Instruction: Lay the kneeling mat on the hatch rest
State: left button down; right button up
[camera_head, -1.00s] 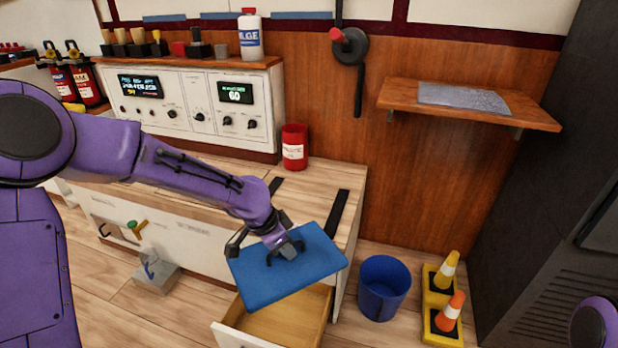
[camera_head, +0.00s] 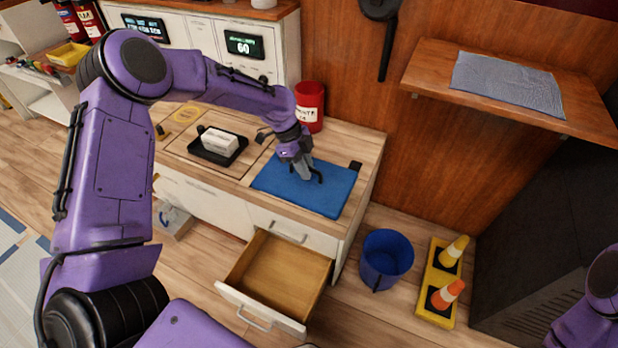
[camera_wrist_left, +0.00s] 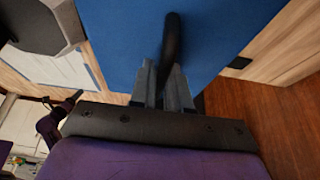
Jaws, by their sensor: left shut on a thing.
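The blue kneeling mat (camera_head: 325,192) lies flat over the right end of the wooden counter in the head view. My left gripper (camera_head: 305,175) is above its middle, shut on the mat's black loop handle. In the left wrist view the handle (camera_wrist_left: 172,45) stands between the fingers, with the mat (camera_wrist_left: 120,45) behind it. A black strip end (camera_head: 356,165), seemingly part of the hatch rest, shows past the mat's back right corner; the rest of it is hidden. I cannot tell whether the mat fully touches the surface. My right gripper is out of view.
A red canister (camera_head: 309,105) stands behind the mat. A black tray (camera_head: 218,146) with a white block is to its left. Below are an open drawer (camera_head: 277,277), a blue bucket (camera_head: 385,258) and cones on a yellow base (camera_head: 434,285). A wall shelf (camera_head: 420,70) is at upper right.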

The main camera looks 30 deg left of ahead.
pick_arm(q)
jog(key=w+f, duration=0.1)
jog(key=f, duration=0.1)
jog(key=w+a+f+b, duration=0.1)
jog(key=w+f, duration=0.1)
jog(key=shift+w+f, duration=0.2)
jog(key=shift+f, duration=0.15)
notch_tip(320, 180, down, 3)
jog(key=shift+r+b, duration=0.1)
jog(key=shift+b, duration=0.35)
jog(key=shift+w, duration=0.1)
jog(key=shift+f, duration=0.25)
jog(key=c, duration=1.1)
grip_release()
jog(key=shift+r, duration=0.25)
jog(key=p+v, duration=0.2)
jog(key=v, duration=1)
jog(key=shift+p, duration=0.35)
